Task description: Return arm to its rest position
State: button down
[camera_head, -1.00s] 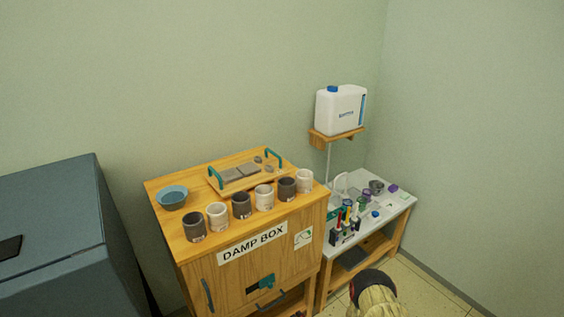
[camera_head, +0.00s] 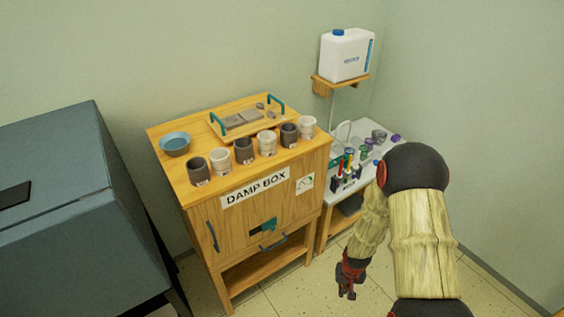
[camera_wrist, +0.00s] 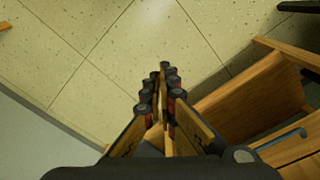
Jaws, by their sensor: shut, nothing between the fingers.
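My gripper (camera_head: 347,290) hangs low at the end of my bent arm, in front of the lower right of the damp box (camera_head: 195,228). It points down toward the tiled floor and is apart from the furniture. In the wrist view my gripper (camera_wrist: 163,92) has its fingers together, with nothing between them. The damp box's open lower shelf (camera_wrist: 245,105) shows to the right of the fingers there.
Several dark and pale cups (camera_head: 244,151), a blue bowl (camera_head: 174,143) and a tray with teal handles (camera_head: 240,121) stand on the damp box. A side table (camera_head: 335,198) holds small items behind my arm. A grey cabinet (camera_head: 70,220) stands left. Floor (camera_head: 275,300) is free in front.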

jog(key=s+a+r+t, duration=0.1)
jog(key=s+r, duration=0.4)
jog(key=r, duration=1.1)
jog(key=s+a+r+t, duration=0.1)
jog(key=s+r, duration=0.5)
jog(key=r, duration=1)
jog(key=s+a+r+n+t, duration=0.1)
jog(key=s+r+t, duration=0.2)
jog(key=r, duration=1.3)
jog(key=s, duration=0.3)
jog(key=shift+s+a+r, duration=0.2)
jog(key=shift+r, duration=0.1)
jog(key=c, duration=2.5)
grip_release()
jog(key=shift+c, duration=0.2)
